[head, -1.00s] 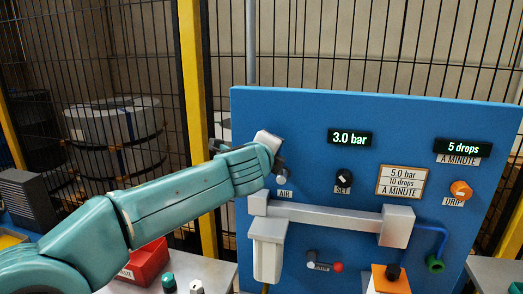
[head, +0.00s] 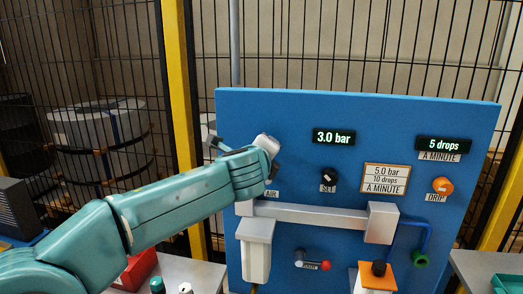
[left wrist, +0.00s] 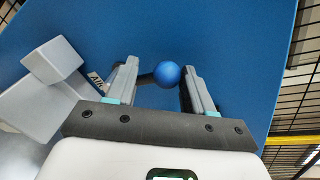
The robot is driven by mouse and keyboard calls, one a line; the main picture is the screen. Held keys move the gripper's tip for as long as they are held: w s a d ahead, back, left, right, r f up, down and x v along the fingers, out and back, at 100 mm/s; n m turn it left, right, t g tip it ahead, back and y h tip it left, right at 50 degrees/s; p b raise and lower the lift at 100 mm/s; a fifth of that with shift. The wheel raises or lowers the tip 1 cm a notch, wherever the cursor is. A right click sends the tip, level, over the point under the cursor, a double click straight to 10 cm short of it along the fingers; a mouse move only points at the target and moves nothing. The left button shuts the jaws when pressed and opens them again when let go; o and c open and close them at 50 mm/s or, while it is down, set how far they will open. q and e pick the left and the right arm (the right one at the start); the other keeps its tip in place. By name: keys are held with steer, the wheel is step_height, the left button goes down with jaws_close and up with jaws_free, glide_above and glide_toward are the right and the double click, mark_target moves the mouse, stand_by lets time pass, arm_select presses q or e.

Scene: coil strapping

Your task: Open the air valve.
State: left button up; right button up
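The air valve's lever shows in the left wrist view as a dark stem ending in a blue ball knob (left wrist: 167,73). The AIR label (left wrist: 96,79) is left of it, partly covered by a finger. My left gripper (left wrist: 160,85) is open, with its fingers on either side of the ball. The ball is close to the right finger; I cannot tell if they touch. In the head view my left gripper (head: 270,168) is at the panel's upper left by the AIR label (head: 271,193), and hides the valve. My right gripper is not in view.
The blue panel (head: 290,120) carries a 3.0 bar display (head: 333,137), a black SET knob (head: 328,177), an orange DRIP knob (head: 443,187) and a 5 drops display (head: 439,144). A grey filter unit (head: 256,250) hangs below the AIR label. A mesh fence stands behind.

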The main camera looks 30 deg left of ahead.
arm_select(q)
steer(key=shift+o, duration=1.2)
steer(key=shift+d+f, duration=0.25)
steer(key=shift+d, duration=0.1)
steer(key=b+v, duration=0.3)
steer(key=v, duration=1.3)
steer(key=shift+a+r+b, duration=0.2)
steer(key=shift+a+b, duration=0.05)
steer(key=shift+b, duration=0.05)
steer(key=shift+s, duration=0.1)
